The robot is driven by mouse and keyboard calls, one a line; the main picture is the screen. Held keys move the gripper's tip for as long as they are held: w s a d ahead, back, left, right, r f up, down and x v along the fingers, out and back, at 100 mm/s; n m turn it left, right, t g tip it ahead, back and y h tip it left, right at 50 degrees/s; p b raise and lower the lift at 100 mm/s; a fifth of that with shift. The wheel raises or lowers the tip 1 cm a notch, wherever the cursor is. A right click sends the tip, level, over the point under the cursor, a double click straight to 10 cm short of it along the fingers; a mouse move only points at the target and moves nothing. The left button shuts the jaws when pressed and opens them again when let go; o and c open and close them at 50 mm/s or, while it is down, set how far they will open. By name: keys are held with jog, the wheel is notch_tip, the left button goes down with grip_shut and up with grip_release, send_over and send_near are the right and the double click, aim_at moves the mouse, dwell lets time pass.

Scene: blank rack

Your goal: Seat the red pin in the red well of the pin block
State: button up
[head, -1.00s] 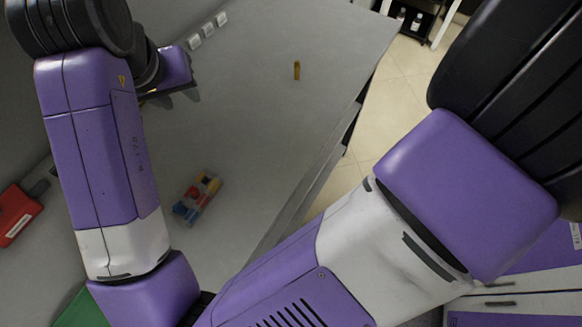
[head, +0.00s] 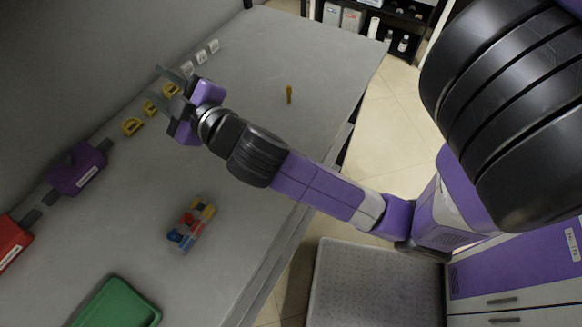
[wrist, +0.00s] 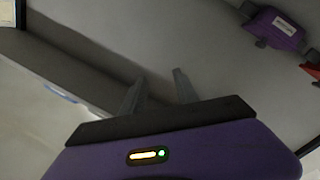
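The pin block (head: 190,226) sits on the grey table in the head view, with small red, blue and yellow parts on it. I cannot tell its wells apart, or a separate red pin, at this size. A yellow-orange pin (head: 289,94) stands upright alone on the table farther back. My gripper (head: 168,84) is at the far left of the table by the wall, well away from the block and the pin. In the wrist view my gripper (wrist: 159,76) has its two fingers apart with nothing between them.
A green tray (head: 117,308) lies at the front left. A purple device (head: 78,168) and a red one (head: 10,242) sit along the wall, with yellow handles (head: 132,127) and small white blocks (head: 201,57) beyond. The table's middle is largely clear.

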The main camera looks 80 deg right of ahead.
jog(key=s+a+f+y, duration=0.2)
jog(key=s+a+f, duration=0.2)
jog(key=s, duration=0.2)
jog(key=s+a+f+y, duration=0.3)
jog(key=s+a+f, duration=0.1)
jog(key=s, duration=0.3)
jog(key=s+a+f+n+y, duration=0.1)
jog(key=s+a+f+y, duration=0.2)
jog(key=s+a+f, duration=0.2)
jog(key=shift+s+a+g, duration=0.2)
jog(key=shift+s+a, duration=0.05)
jog(key=shift+s, duration=0.25)
jog(key=shift+s+a+g, duration=0.2)
jog(key=shift+s+a, duration=0.05)
jog(key=shift+s, duration=0.25)
jog(key=s+a+r+m, duration=0.1)
jog(key=s+a+m, duration=0.2)
jog(key=s, duration=0.5)
jog(key=shift+a+r, duration=0.2)
jog(key=shift+a, duration=0.35)
